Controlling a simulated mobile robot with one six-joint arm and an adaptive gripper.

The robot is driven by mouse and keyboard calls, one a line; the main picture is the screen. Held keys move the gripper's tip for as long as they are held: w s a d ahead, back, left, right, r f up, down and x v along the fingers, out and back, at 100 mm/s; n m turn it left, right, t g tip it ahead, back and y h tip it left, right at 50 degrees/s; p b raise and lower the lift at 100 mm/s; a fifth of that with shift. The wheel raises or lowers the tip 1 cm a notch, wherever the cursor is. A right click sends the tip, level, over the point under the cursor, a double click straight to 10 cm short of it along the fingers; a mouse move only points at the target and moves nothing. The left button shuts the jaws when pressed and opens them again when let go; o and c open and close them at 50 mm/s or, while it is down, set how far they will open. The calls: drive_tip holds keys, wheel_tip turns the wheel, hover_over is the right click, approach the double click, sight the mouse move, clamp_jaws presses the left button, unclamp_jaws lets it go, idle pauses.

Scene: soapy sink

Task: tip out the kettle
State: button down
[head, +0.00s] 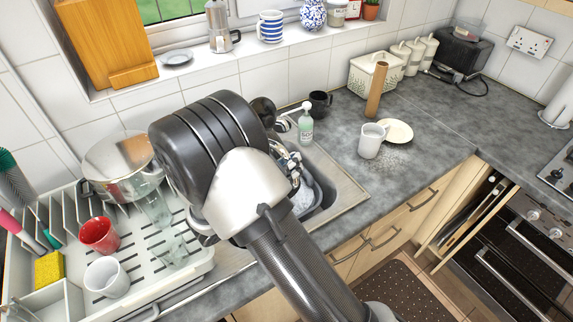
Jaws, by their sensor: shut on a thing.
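My gripper (292,168) shows only in part in the head view, behind the right side of my thick grey and white wrist. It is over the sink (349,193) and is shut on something. The fingertips and what they hold are hidden by my arm. I cannot make out the kettle in this view. The steel sink basin shows to the right of the gripper, with white suds (304,201) in it.
A dish rack (190,278) with a steel pot (120,165), a red cup (99,234) and a white mug (106,277) stands left. A soap bottle (305,125) and black mug (320,103) stand behind the sink. A white cup (371,141) and plate (397,131) are right.

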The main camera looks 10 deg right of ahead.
drive_tip(key=f+m+b, duration=0.1)
drive_tip(key=s+f+m+b, duration=0.1)
drive_tip(key=b, duration=0.1)
drive_tip(key=f+m+b, duration=0.1)
drive_tip(key=m, duration=0.1)
drive_tip(key=shift+s+d, duration=0.15)
drive_tip(key=shift+d, duration=0.2)
drive_tip(key=shift+s+d+f+m+b, duration=0.1)
drive_tip(key=shift+f+m+b, duration=0.15)
drive_tip(key=shift+m+b, duration=0.35)
